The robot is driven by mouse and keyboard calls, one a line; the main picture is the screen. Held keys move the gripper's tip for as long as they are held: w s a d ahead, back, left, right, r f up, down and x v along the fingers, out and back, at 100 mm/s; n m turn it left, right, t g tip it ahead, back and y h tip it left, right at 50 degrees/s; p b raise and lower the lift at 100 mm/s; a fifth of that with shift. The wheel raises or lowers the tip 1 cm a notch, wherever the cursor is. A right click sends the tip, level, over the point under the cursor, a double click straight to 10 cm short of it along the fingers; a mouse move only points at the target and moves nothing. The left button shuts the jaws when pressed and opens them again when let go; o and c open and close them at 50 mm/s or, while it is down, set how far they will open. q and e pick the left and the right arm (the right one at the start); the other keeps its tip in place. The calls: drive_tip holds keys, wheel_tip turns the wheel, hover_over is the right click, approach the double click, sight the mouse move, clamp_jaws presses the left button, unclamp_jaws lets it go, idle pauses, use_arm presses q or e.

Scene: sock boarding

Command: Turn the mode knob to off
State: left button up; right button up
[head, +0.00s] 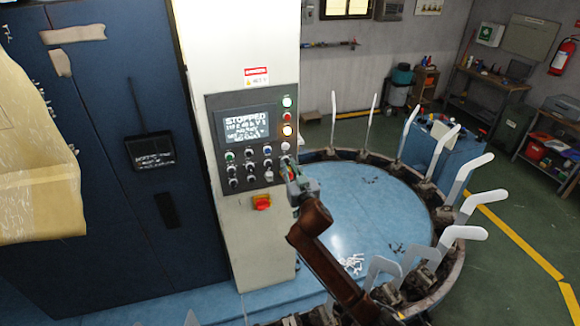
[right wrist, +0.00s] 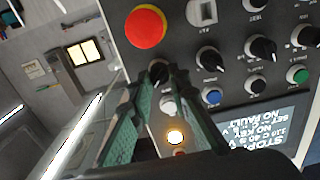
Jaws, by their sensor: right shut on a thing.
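The control panel (head: 245,140) is on a white column, with a screen (head: 245,127) reading STOPPED. In the right wrist view, a black knob (right wrist: 158,69) sits between the green fingertips of my right gripper (right wrist: 156,80), which is shut on it. Its label cannot be read, so I cannot confirm that it is the mode knob; its pointer direction is largely hidden. In the head view my right gripper (head: 289,168) reaches the panel's lower right edge and covers this knob. My left gripper is not in view.
A large red button (right wrist: 146,27) is close beside the held knob. Several other black knobs (right wrist: 262,48) and a lit lamp (right wrist: 174,137) are nearby. A round blue table (head: 370,215) with white upright boards stands to the right.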

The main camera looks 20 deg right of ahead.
clamp_jaws()
drive_tip(key=shift+d, duration=0.1)
drive_tip(key=shift+n, duration=0.3)
drive_tip(key=n+p, duration=0.1)
drive_tip(key=n, duration=0.2)
drive_tip(key=shift+n, duration=0.3)
drive_tip(key=shift+n+p, duration=0.7)
drive_tip(key=shift+n, duration=1.5)
drive_tip(key=o, duration=0.7)
unclamp_jaws()
drive_tip(key=shift+f, duration=0.1)
drive_tip(key=shift+c, duration=0.2)
